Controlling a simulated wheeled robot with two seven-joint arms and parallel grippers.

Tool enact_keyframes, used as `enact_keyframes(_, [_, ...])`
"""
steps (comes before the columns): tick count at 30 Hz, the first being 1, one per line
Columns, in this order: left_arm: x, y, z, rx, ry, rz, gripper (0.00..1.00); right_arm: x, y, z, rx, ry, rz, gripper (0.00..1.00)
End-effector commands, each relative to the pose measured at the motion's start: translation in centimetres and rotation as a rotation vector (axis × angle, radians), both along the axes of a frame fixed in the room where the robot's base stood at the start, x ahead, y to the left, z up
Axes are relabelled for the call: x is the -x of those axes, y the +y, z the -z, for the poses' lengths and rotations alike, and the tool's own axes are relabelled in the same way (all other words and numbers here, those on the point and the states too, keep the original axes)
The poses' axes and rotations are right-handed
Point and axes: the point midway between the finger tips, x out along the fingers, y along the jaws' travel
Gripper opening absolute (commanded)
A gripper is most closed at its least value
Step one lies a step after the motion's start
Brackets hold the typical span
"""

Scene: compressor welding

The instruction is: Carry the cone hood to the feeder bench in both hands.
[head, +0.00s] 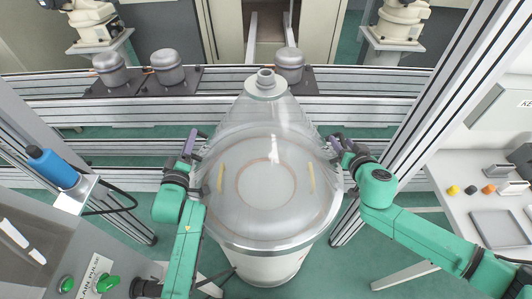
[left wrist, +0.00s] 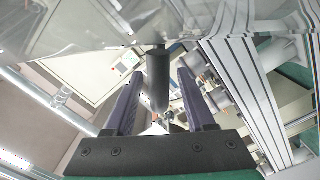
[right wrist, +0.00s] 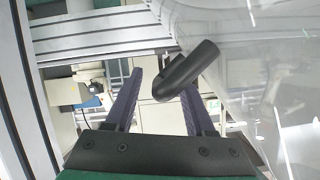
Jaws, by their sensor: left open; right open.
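The cone hood (head: 266,130) is a large clear dome with a narrow grey neck on top, in the middle of the head view. It sits upright over a pale round drum (head: 268,268). My left gripper (head: 193,143) is beside its left side, open. In the left wrist view a black bar handle (left wrist: 158,78) of the hood shows between the two purple fingers, apart from both. My right gripper (head: 341,144) is beside the right side, open. In the right wrist view another black handle (right wrist: 187,70) slants across the finger gap, near the right finger; contact is unclear.
Behind the hood runs a metal rail bench (head: 385,82) with several grey domed canisters, one of them (head: 167,66) at left. A control cabinet (head: 60,255) with a blue cylinder (head: 52,168) stands at left. A white table (head: 470,205) with small parts is at right.

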Motion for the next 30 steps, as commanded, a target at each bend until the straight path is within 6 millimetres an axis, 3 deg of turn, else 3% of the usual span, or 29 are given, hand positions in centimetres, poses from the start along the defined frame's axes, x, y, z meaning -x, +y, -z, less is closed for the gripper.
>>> enact_keyframes(5, [0.02,0.01,0.01,0.0,0.0,0.0,0.55,0.03,-0.01,0.03,0.0,0.001,0.0,0.55])
enact_keyframes(9, [0.03,0.01,-0.01,0.0,0.0,0.0,0.05,0.05,-0.04,0.03,0.0,0.001,0.001,0.05])
enact_keyframes(10, [0.03,0.0,0.0,0.0,0.0,0.0,0.0,0.05,-0.04,0.03,0.0,0.001,0.001,0.0])
enact_keyframes(30, [0.04,-0.01,0.03,0.002,0.001,-0.001,0.0,0.09,0.0,0.04,0.0,0.001,0.0,0.0])
